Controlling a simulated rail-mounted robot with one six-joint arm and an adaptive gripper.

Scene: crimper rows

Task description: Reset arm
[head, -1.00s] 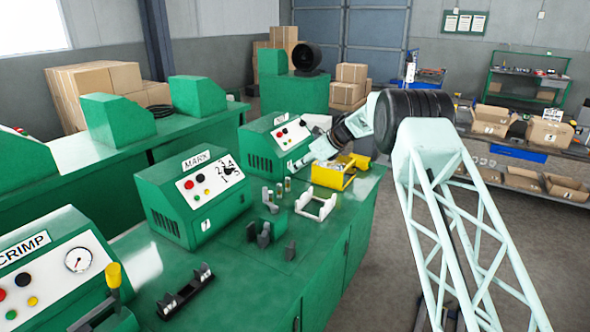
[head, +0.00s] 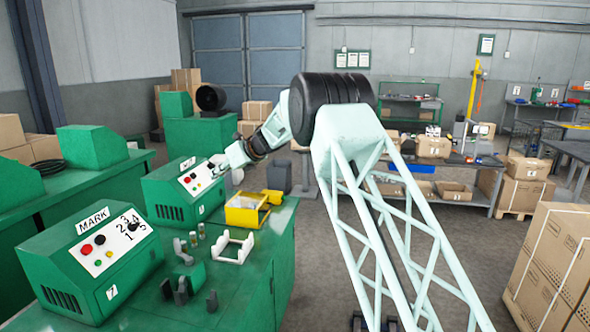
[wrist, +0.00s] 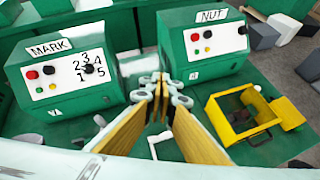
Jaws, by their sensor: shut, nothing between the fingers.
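My arm reaches out in the head view over the green workbench (head: 235,285). My gripper (head: 222,164) is small there, beside the green NUT machine and above the yellow tray. In the wrist view my gripper (wrist: 160,82) has its fingers together with nothing held between them. It hangs over the bench between the MARK machine (wrist: 70,75) and the NUT machine (wrist: 205,48). The yellow tray (wrist: 218,122) lies to its right, apart from it.
The MARK machine (head: 95,262), NUT machine (head: 168,196) and yellow tray (head: 236,215) stand on the bench. A white U-shaped bracket (head: 233,257) and small grey fixtures (head: 180,292) are nearby. Cartons (head: 555,265) stand at the right; open floor lies between.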

